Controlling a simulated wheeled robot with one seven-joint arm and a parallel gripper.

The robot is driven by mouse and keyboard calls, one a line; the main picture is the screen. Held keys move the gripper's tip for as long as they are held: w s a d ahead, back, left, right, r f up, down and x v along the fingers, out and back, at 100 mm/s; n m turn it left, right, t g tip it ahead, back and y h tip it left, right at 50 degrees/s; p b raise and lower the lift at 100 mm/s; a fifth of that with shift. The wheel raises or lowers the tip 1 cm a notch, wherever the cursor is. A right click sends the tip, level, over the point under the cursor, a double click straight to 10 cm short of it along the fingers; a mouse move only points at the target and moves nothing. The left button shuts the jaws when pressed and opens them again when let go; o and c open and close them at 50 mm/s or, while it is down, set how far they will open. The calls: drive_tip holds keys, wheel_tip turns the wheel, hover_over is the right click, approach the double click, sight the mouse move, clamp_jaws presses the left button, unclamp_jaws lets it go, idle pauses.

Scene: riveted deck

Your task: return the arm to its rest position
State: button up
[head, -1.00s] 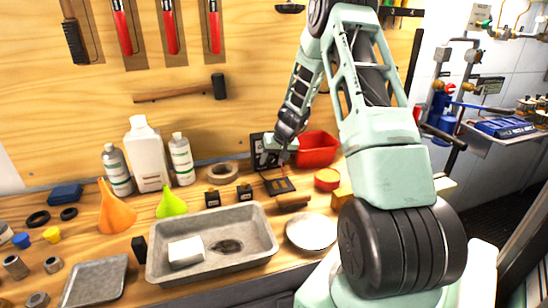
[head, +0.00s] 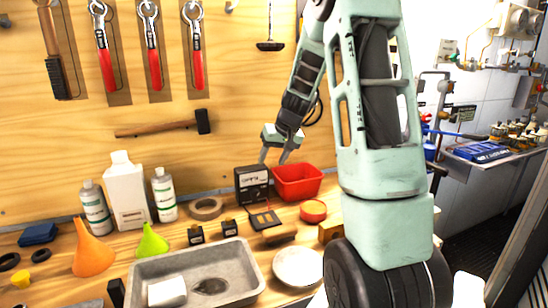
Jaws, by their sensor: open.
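My gripper (head: 274,157) is in the head view, at the end of my pale green arm. It is open and empty, with its two dark fingers apart and pointing down. It hangs in front of the wooden back panel, above the bench. Below and left of it is a black device with a display (head: 253,184). A red bin (head: 298,182) is just below and to the right of it. I see a gap between the fingers and nothing in it.
A grey metal tray (head: 255,268) holds a white block. Bottles (head: 127,190), an orange funnel (head: 92,247) and a green funnel (head: 152,241) stand at left. A hammer (head: 165,127) and red-handled tools (head: 197,68) hang on the panel. The air around my gripper is clear.

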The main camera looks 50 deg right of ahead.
drive_tip(key=shift+s+r, duration=0.2)
drive_tip(key=shift+r, duration=0.1)
idle(0.4)
